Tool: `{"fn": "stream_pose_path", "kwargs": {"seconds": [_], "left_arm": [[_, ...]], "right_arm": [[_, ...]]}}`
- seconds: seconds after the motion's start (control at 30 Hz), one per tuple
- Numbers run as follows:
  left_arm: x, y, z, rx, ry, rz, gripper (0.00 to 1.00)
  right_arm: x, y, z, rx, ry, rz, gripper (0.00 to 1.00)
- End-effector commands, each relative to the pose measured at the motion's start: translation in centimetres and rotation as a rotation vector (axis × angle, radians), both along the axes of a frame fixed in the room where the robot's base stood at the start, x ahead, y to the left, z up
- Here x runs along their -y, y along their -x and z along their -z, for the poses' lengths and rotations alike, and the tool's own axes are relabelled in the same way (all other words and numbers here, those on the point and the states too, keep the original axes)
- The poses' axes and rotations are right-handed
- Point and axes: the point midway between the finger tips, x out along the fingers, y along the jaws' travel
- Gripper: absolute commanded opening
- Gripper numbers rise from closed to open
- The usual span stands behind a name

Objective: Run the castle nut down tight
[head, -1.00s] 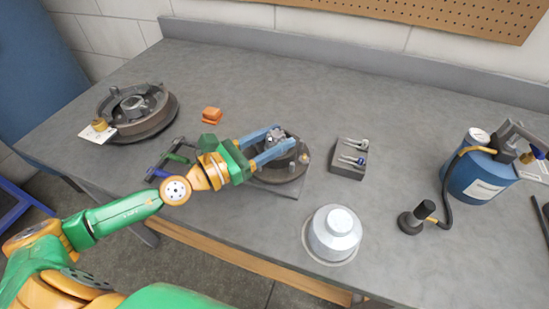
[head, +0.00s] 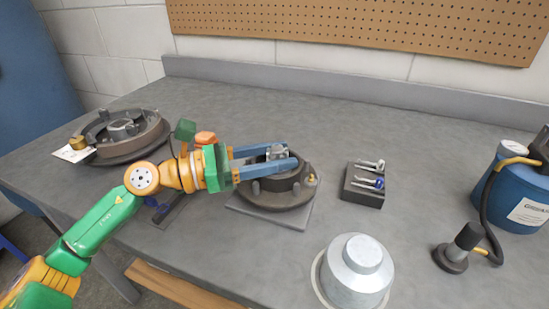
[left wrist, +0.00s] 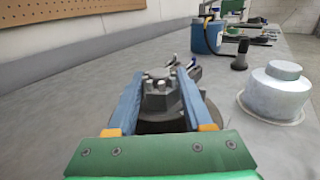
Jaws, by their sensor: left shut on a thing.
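The castle nut (head: 277,151) is a small grey metal nut at the centre of the dark round hub (head: 290,197), which rests on a flat grey plate (head: 245,208). My left gripper (head: 280,157) reaches in from the left with its two blue fingers, one on each side of the nut, and is shut on it. In the left wrist view the nut (left wrist: 158,84) shows between the fingertips, with a notched top. The fingers and the green palm hide part of the hub. How far down the nut sits cannot be told. My right gripper is not in view.
A small dark block (head: 362,194) with pins stands right of the hub. A silvery domed cap (head: 355,272) is at the front right, a blue tank (head: 515,195) with a hose at the far right. Another drum assembly (head: 125,135) is at the left. The bench's back is clear.

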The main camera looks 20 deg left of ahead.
Motion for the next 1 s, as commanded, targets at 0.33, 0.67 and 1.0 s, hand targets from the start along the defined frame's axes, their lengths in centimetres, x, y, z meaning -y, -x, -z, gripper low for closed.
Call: {"fn": "stream_pose_path", "kwargs": {"seconds": [0.33, 0.67, 1.0], "left_arm": [[0.0, 0.0, 0.0, -0.001, 0.001, 0.0, 0.81], [-0.8, 0.4, 0.5, -0.003, 0.001, -0.003, 0.81], [-4.6, 3.1, 0.6, -0.003, 0.0, -0.003, 0.81]], "right_arm": [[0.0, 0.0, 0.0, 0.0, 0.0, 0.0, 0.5], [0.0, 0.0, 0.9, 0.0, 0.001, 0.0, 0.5], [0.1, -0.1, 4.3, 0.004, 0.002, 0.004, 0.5]]}}
